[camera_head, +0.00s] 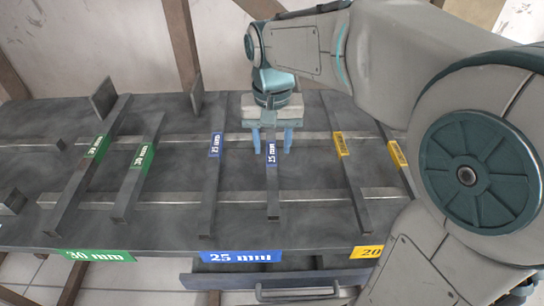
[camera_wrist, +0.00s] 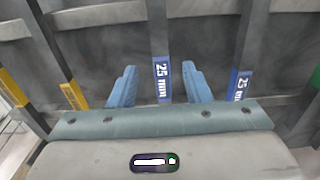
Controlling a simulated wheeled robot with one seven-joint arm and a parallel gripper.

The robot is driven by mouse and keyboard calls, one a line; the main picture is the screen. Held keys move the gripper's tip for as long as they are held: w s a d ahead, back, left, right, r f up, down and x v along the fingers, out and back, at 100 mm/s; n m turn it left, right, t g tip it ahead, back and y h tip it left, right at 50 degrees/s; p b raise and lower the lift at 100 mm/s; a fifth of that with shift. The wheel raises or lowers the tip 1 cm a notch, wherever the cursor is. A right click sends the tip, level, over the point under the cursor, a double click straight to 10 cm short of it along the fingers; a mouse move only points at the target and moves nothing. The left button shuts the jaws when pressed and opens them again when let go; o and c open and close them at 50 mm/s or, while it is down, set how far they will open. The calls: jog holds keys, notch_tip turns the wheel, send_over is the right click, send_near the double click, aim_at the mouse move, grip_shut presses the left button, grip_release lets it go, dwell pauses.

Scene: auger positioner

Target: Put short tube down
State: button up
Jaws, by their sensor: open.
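A dark grey tube with a blue 25 mm label (camera_head: 272,190) lies across the two pale rails on the table, in the 25 mm section. It also shows in the wrist view (camera_wrist: 157,30), running between the fingers. My gripper (camera_head: 272,142) is open above and around this tube, with one blue finger on each side. In the wrist view both fingertips (camera_wrist: 158,80) stand apart from the tube, with gaps on both sides. The far end of the tube is hidden behind my gripper in the head view.
A second 25 mm tube (camera_head: 209,190) lies just to the left. Green-labelled 30 mm tubes (camera_head: 138,175) lie farther left, and yellow-labelled tubes (camera_head: 350,175) lie to the right. Upright plates (camera_head: 104,97) stand at the back left. A drawer handle (camera_head: 297,292) sits below the front edge.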

notch_tip(320, 180, up, 4)
jog(key=s+d+f+t, duration=0.1)
jog(key=s+d+f, duration=0.2)
jog(key=d, duration=0.1)
jog(key=s+d+f, duration=0.3)
jog(key=s+d, duration=0.1)
jog(key=s+d+f+t, duration=0.1)
jog(key=s+d+f, duration=0.2)
jog(key=s+d, duration=0.1)
jog(key=shift+s+t, duration=0.15)
jog(key=shift+t, duration=0.15)
jog(key=shift+w+p+v, duration=0.2)
jog(key=shift+p+v, duration=0.75)
jog(key=shift+p, duration=0.05)
